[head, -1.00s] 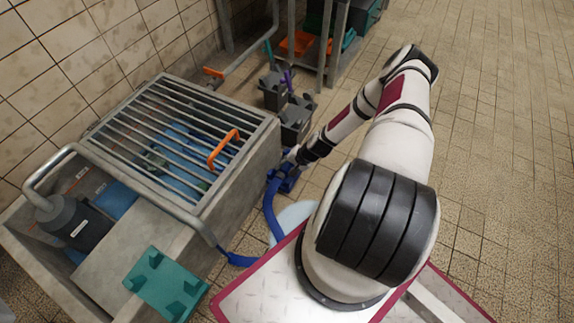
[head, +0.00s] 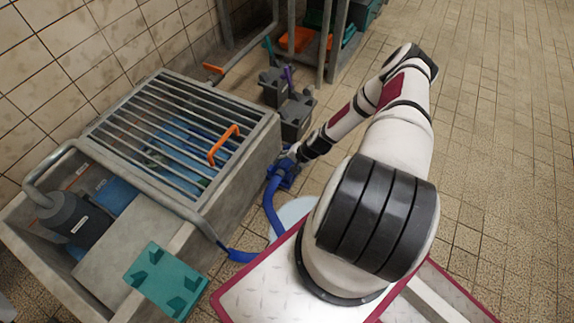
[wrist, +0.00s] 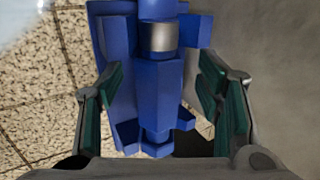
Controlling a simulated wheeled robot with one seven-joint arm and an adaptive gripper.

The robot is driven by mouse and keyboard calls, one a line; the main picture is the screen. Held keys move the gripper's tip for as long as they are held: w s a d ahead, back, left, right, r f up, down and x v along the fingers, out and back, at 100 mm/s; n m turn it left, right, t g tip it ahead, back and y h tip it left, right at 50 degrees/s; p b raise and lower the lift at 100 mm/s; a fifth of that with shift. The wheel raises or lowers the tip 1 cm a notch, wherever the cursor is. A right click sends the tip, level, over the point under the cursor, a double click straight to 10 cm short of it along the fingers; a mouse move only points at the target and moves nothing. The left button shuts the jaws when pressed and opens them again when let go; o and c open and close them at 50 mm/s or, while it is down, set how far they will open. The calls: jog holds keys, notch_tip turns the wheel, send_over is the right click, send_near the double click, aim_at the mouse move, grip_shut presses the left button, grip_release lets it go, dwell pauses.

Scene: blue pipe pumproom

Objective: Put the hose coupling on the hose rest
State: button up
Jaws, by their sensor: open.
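The hose coupling (wrist: 160,85) is a blue, stepped body with a silver ring, seen close up in the wrist view. It lies over a blue trough-like piece (wrist: 112,40). In the head view a blue hose (head: 270,205) runs to this spot beside the concrete tank. My gripper (wrist: 162,85) is open, with one green-padded finger on each side of the coupling and gaps on both sides. In the head view my gripper (head: 288,158) is small and partly hidden against the blue parts. A teal block with upright pegs (head: 165,282) on the tank's near ledge looks like the hose rest.
A metal grate with an orange handle (head: 222,146) covers part of the concrete tank (head: 245,172). A grey pump (head: 75,218) stands in the tank's open part. Dark grey boxes (head: 295,118) stand just beyond my gripper. The tiled floor at right is clear.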

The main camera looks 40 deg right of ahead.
jog(key=v, duration=1.1)
jog(key=shift+s+r, duration=0.15)
jog(key=shift+r, duration=0.2)
jog(key=shift+d, duration=0.1)
